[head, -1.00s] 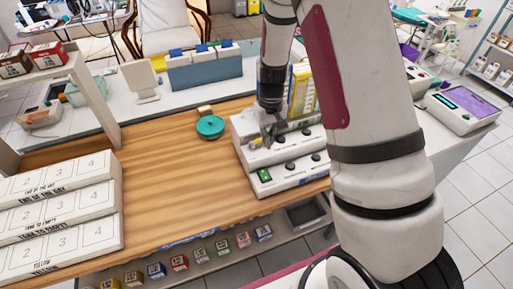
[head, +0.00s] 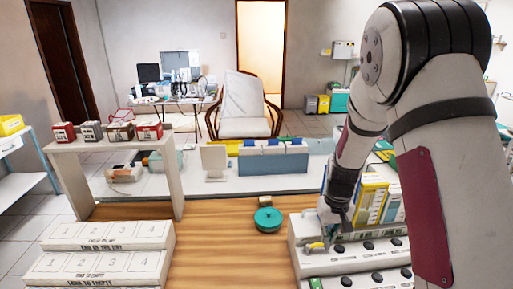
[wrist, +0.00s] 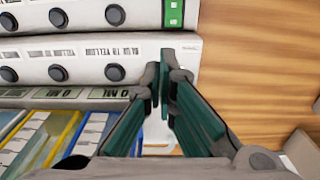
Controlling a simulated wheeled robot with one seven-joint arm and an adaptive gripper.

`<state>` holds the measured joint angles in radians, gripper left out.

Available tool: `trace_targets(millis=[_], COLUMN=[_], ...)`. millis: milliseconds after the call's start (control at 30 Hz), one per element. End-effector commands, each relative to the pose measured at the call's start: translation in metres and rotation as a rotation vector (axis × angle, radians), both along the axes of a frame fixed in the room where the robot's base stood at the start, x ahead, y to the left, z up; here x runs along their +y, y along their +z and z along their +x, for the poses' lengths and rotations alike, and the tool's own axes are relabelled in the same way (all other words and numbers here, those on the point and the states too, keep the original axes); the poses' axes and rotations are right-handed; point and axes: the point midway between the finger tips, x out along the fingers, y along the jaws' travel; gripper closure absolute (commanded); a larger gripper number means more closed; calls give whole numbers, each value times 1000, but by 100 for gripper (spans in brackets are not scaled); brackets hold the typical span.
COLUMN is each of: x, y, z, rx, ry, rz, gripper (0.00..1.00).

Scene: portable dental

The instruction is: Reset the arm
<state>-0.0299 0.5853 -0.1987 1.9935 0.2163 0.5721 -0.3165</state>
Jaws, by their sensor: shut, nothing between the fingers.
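My gripper (head: 320,243) is at the end of my arm, on the right side of the head view. It hangs beside the left end of the white machines with black knobs (head: 368,247). In the wrist view my gripper (wrist: 164,85) has its two green-sided fingers together, with nothing between them. The fingertips point toward the end of the white knobbed panel (wrist: 90,62). I cannot tell whether they touch it.
A wooden table (head: 220,250) has clear room left of my gripper. A round teal container (head: 268,220) stands on it. Yellow and white boxes (head: 370,199) stand close behind my gripper. White numbered trays (head: 108,235) and a white shelf (head: 175,165) with small boxes are at left.

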Motion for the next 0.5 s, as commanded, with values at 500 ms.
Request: trace_targets(millis=[500], x=[38], y=[178], z=[-69], rx=[-203], ry=[1], rz=[54], gripper=[100])
